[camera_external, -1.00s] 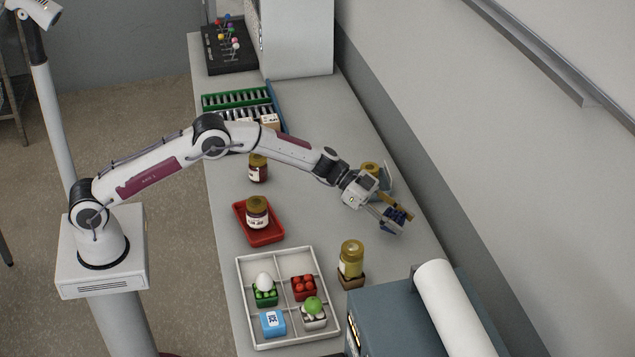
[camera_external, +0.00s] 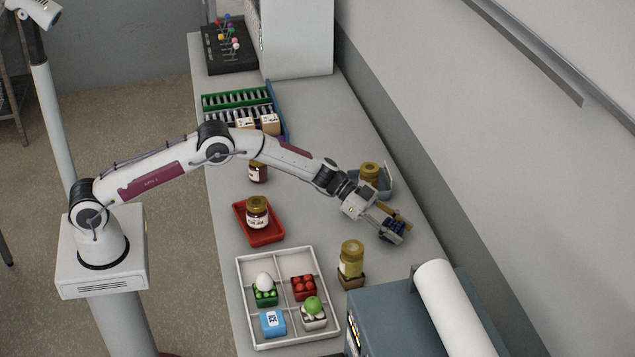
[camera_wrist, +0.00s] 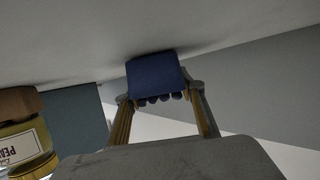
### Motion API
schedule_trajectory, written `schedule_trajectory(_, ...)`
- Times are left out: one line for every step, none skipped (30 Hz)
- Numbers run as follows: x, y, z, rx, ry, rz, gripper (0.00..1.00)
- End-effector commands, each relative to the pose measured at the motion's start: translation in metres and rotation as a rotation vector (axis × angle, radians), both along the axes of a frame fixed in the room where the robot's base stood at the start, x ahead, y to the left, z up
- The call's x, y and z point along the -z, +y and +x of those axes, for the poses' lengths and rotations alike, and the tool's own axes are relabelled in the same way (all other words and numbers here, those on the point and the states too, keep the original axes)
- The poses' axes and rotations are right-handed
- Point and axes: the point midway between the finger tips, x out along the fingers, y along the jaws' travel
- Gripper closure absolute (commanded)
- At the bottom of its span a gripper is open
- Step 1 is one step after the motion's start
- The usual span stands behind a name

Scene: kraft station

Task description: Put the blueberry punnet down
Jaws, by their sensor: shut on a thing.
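The blueberry punnet is a small dark blue box with round dark berries along its open side. It shows between my fingertips in the external view (camera_external: 391,228) and in the wrist view (camera_wrist: 155,78). My gripper (camera_external: 388,225) is shut on the punnet, over the right part of the bench near the wall side. In the wrist view both fingers (camera_wrist: 160,98) press on the punnet's sides. The grey bench surface lies close to the punnet there, with a dark shadow by it. I cannot tell whether the punnet touches the bench.
A jar on a brown block (camera_external: 351,262) stands left of and nearer than the punnet. A grey-blue machine with a white roll (camera_external: 455,305) is in front. A jar in a blue-grey holder (camera_external: 370,178) stands behind my gripper. A divided tray (camera_external: 288,330) holds several items.

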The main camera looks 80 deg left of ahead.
Motion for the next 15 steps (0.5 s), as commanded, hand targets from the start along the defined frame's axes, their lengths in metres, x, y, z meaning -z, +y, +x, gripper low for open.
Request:
schedule_trajectory(0.0004, 0.0000, 0.0000, 0.000, 0.000, 0.000, 0.83)
schedule_trajectory(0.0010, 0.0000, 0.0000, 0.000, 0.000, 0.000, 0.83)
schedule_trajectory(0.0018, 0.0000, 0.0000, 0.000, 0.000, 0.000, 0.83)
schedule_trajectory(0.0024, 0.0000, 0.0000, 0.000, 0.000, 0.000, 0.83)
schedule_trajectory(0.0028, 0.0000, 0.0000, 0.000, 0.000, 0.000, 0.59)
schedule_trajectory(0.0026, 0.0000, 0.0000, 0.000, 0.000, 0.000, 0.48)
schedule_trajectory(0.0025, 0.0000, 0.0000, 0.000, 0.000, 0.000, 0.44)
schedule_trajectory(0.0025, 0.0000, 0.0000, 0.000, 0.000, 0.000, 0.44)
schedule_trajectory(0.0025, 0.0000, 0.0000, 0.000, 0.000, 0.000, 0.44)
schedule_trajectory(0.0025, 0.0000, 0.0000, 0.000, 0.000, 0.000, 0.44)
schedule_trajectory(0.0025, 0.0000, 0.0000, 0.000, 0.000, 0.000, 0.44)
schedule_trajectory(0.0025, 0.0000, 0.0000, 0.000, 0.000, 0.000, 0.44)
schedule_trajectory(0.0025, 0.0000, 0.0000, 0.000, 0.000, 0.000, 0.44)
schedule_trajectory(0.0025, 0.0000, 0.0000, 0.000, 0.000, 0.000, 0.44)
schedule_trajectory(0.0025, 0.0000, 0.0000, 0.000, 0.000, 0.000, 0.44)
